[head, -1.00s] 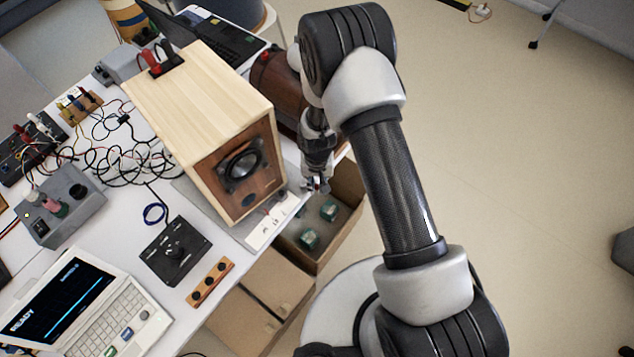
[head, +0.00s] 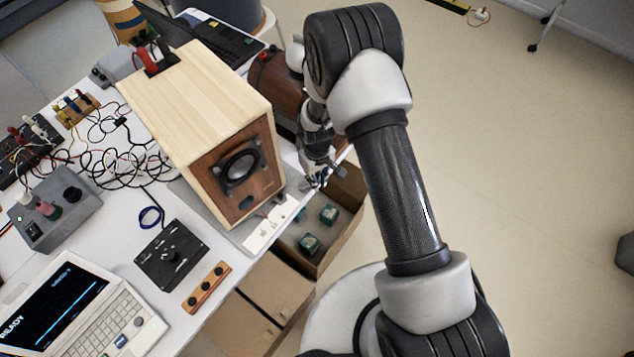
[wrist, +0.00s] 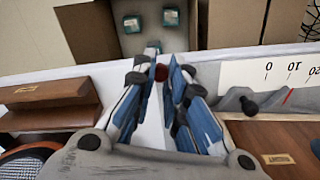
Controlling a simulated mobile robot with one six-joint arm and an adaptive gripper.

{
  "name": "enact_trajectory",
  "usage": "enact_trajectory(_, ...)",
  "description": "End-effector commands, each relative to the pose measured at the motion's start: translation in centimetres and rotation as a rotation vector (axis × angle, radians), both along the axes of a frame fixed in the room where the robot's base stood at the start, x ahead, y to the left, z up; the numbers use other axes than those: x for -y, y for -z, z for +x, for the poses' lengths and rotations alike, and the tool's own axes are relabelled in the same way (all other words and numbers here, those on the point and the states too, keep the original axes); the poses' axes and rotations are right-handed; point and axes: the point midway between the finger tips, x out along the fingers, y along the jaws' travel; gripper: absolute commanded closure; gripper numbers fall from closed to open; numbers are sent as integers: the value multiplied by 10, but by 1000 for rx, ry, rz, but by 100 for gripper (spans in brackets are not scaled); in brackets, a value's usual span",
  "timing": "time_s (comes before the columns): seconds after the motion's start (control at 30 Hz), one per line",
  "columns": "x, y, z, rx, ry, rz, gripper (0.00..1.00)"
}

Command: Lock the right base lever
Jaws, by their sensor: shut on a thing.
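The wooden speaker box (head: 190,110) stands on a grey base on the white table. My gripper (head: 318,178) is low beside the box's right side, above the table edge. In the wrist view, the fingers of my gripper (wrist: 161,82) are closed in around a small dark red knob (wrist: 161,72), which looks like the lever's end. The fingers hide most of the lever below the knob, so its angle cannot be told. A black knob (wrist: 248,106) stands apart to the right, by the white scale plate (wrist: 275,72).
An open cardboard box (head: 340,225) with small green blocks (head: 309,243) stands below the table edge. A brown wooden case (head: 275,85) is behind the gripper. A black control box (head: 172,255), cables and a white laptop (head: 75,305) fill the left.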

Motion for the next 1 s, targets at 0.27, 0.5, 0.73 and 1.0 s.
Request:
enact_trajectory(0.27,-4,2,11,-1,-260,0,100)
enact_trajectory(0.5,-9,1,19,-1,-457,0,100)
enact_trajectory(0.73,-13,1,23,-1,-589,0,100)
enact_trajectory(1.0,-15,0,26,0,-665,0,100)
